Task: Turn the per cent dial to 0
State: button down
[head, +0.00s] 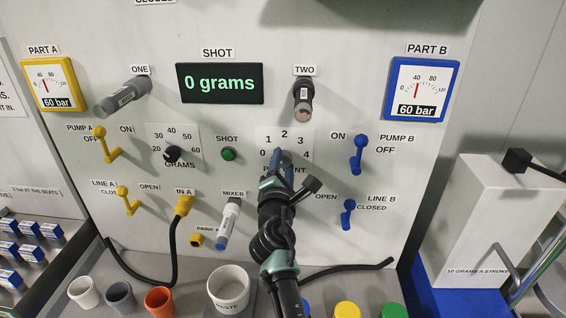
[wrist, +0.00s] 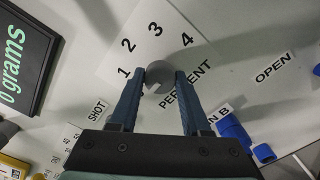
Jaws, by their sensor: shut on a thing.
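The per cent dial is a round grey knob (wrist: 158,72) on a white scale plate (head: 284,129) numbered 0 to 4. My gripper (head: 281,155) comes up from below and is shut on the knob, one blue finger on each side, as the wrist view also shows (wrist: 160,79). In the head view my fingers cover most of the knob and part of the PERCENT label. In the wrist view the 0 is mostly hidden by the left finger. I cannot tell which number the knob points to.
The grams dial (head: 172,154) and green shot button (head: 228,154) lie to the left. Blue pump B (head: 358,154) and line B (head: 348,215) levers stand to the right. The mixer tube (head: 229,224) sticks out close left of my arm. Cups (head: 229,289) stand below.

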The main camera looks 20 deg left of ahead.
dwell(0.3)
jog(key=shift+c, duration=1.9)
grip_release()
jog(key=shift+s, duration=0.1)
jog(key=v, duration=1.2)
jog(key=shift+s+p, duration=0.3)
jog(key=shift+s, duration=0.1)
jog(key=shift+d, duration=0.15)
